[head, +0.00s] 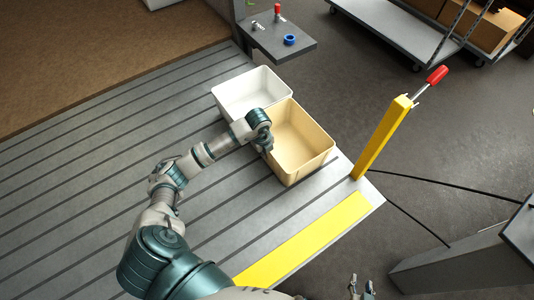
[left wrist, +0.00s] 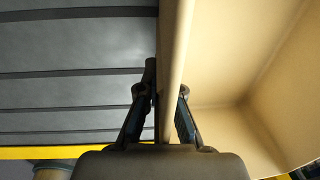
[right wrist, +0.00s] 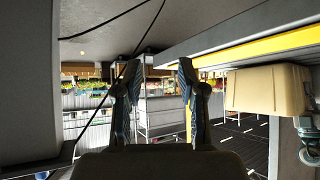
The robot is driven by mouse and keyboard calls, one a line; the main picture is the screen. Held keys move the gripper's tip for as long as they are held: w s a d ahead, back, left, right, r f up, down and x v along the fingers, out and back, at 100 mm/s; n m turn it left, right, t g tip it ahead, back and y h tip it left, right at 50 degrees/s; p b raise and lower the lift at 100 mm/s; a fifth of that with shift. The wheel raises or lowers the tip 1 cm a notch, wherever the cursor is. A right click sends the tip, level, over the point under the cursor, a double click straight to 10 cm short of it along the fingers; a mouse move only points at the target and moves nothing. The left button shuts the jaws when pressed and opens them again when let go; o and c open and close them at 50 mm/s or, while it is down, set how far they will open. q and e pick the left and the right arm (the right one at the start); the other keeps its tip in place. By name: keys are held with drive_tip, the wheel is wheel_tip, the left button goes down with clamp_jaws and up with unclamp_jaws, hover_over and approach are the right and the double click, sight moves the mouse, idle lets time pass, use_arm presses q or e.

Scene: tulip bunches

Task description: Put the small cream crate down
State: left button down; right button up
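The small cream crate (head: 300,140) is upright and empty on or just above the grooved table, close beside a white crate (head: 243,95). My left gripper (head: 266,143) is at its near left wall. In the left wrist view the fingers (left wrist: 166,100) straddle that wall (left wrist: 172,60), one inside and one outside, closed in on it. The crate also shows in the right wrist view (right wrist: 270,90); whether its base touches the table is unclear. My right gripper (head: 360,288) is low at the bottom edge, off the table; its fingers (right wrist: 158,80) are apart and empty.
The grey grooved table (head: 120,150) is bare left of the crates, with a yellow strip (head: 305,245) along its front edge. A yellow post (head: 383,138) with a red handle stands at the right corner. A small side shelf (head: 275,42) and a cart (head: 400,30) are behind.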

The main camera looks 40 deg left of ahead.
use_arm(q)
drive_tip(key=shift+w+a+f, duration=0.1)
drive_tip(key=shift+a+f, duration=0.35)
drive_tip(key=shift+f, duration=0.15)
drive_tip(key=c, duration=1.3)
unclamp_jaws()
drive_tip(key=shift+d+r, duration=0.1)
drive_tip(key=shift+d, duration=0.45)
drive_tip(key=shift+d+r, duration=0.1)
drive_tip(key=shift+d, duration=0.2)
drive_tip(key=shift+a+r, duration=0.2)
drive_tip(key=r, duration=0.2)
drive_tip(key=a+r+p, duration=0.1)
drive_tip(key=r, duration=0.1)
drive_tip(key=shift+s+a+r, duration=0.15)
drive_tip(key=shift+s, duration=0.05)
drive_tip(key=shift+s+r+p, duration=0.2)
drive_tip(key=shift+r+p, duration=0.3)
drive_tip(key=shift+r, duration=1.25)
drive_tip(key=shift+s+r+p, duration=0.2)
drive_tip(key=shift+r+p, duration=0.25)
drive_tip(key=shift+r, duration=1.3)
use_arm(e)
drive_tip(key=s+d+f+g+h, duration=0.1)
drive_tip(key=s+d+f+g, duration=0.1)
drive_tip(key=s+g, duration=0.3)
drive_tip(key=shift+s+d+f+g+h, duration=0.25)
drive_tip(key=shift+s+d, duration=0.2)
drive_tip(key=shift+s, duration=1.55)
